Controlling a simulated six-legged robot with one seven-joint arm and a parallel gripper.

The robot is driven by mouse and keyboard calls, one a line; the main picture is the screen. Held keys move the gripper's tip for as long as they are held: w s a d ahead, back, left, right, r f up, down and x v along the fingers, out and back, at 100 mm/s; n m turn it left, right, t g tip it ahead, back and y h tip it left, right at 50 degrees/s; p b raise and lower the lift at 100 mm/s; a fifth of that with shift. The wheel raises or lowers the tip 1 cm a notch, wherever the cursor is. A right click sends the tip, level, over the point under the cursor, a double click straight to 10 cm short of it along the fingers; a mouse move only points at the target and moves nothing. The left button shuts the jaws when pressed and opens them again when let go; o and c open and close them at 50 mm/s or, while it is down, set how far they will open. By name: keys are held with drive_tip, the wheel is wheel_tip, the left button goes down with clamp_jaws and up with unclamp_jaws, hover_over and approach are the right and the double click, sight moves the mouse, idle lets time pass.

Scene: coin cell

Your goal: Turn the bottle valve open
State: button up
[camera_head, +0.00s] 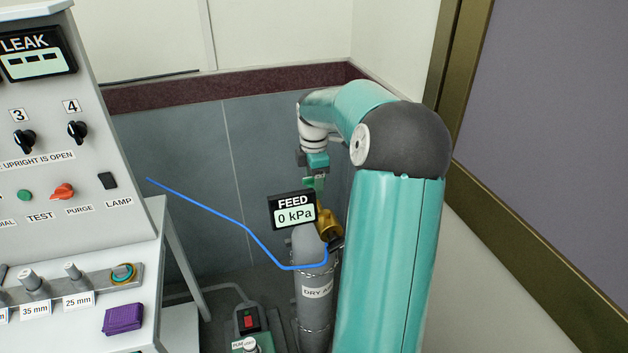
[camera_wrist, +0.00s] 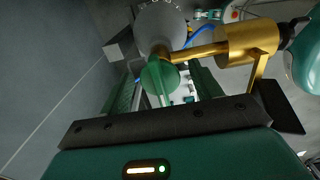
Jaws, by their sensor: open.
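The grey gas bottle (camera_head: 311,285), labelled "DRY A…", stands upright in the back corner. My gripper (camera_head: 315,184) points down just above the valve. In the wrist view the jaws (camera_wrist: 163,88) are open, with a green round knob (camera_wrist: 158,72) between or just beyond them; I cannot tell whether they touch it. The brass body (camera_wrist: 248,42) lies to the right, and the bottle's grey shoulder (camera_wrist: 160,22) is beyond.
A blue hose (camera_head: 240,225) runs from the bottle toward the left. The LEAK panel (camera_head: 50,140) and its bench (camera_head: 130,268) fill the left side. A chain (camera_head: 318,268) goes round the bottle. The back wall is close behind.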

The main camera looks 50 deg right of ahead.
drive_tip(key=c, duration=1)
drive_tip(key=shift+m, duration=0.4)
drive_tip(key=m, duration=0.3)
drive_tip(key=shift+m, duration=0.3)
drive_tip(key=m, duration=0.4)
drive_tip(key=shift+m, duration=0.3)
drive_tip(key=m, duration=0.4)
drive_tip(key=shift+m, duration=2.5)
